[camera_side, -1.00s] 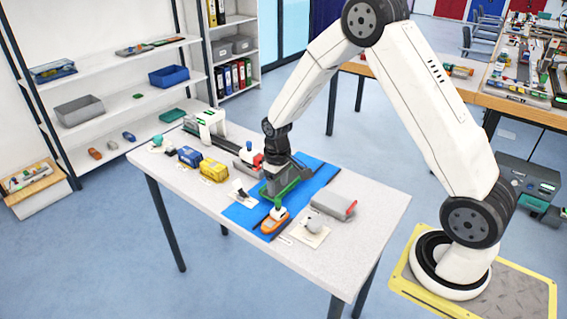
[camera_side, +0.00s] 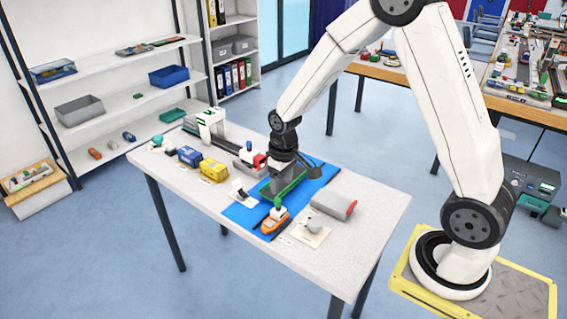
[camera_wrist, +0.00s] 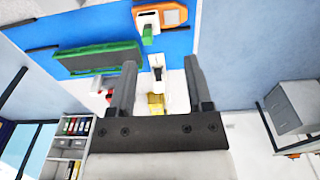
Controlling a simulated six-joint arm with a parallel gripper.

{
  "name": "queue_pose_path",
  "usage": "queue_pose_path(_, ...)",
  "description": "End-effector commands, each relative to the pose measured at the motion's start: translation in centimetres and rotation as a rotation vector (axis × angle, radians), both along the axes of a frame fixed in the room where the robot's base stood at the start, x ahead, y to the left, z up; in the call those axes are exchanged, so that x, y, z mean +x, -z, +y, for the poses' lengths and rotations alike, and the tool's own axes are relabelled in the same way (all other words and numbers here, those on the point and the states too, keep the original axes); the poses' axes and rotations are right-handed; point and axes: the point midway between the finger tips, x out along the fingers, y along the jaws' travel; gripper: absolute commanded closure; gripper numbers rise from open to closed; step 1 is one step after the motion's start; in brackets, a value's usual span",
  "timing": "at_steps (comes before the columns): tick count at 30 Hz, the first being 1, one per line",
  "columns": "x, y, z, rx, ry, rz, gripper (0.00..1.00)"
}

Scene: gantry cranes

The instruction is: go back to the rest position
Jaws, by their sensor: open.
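My gripper (camera_wrist: 160,90) is open in the wrist view, with its two dark fingers apart and nothing held between them. In the side view my gripper (camera_side: 292,163) is above the back part of the blue mat (camera_side: 240,217), close to the green-framed crane (camera_side: 283,188), partly in front of it. The green frame (camera_wrist: 95,58) also shows in the wrist view, left of the fingers. An orange boat (camera_side: 273,221) with a green top stands on the mat's front part; it also shows in the wrist view (camera_wrist: 172,14).
A grey and red block (camera_side: 334,205) lies right of the mat. A yellow model (camera_side: 214,170), a blue model (camera_side: 190,156) and a white gantry (camera_side: 211,124) stand on the left half of the table. The space above the table's right end is clear.

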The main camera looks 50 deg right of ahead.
Motion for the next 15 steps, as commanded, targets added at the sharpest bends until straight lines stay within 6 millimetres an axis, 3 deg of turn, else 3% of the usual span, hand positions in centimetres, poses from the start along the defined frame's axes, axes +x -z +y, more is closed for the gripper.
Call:
queue_pose_path(6,-3.8,-2.6,2.2,-0.002,-0.002,-0.059,0.35)
queue_pose_path(15,-9.3,-4.6,4.4,0.002,-0.002,-0.136,0.35)
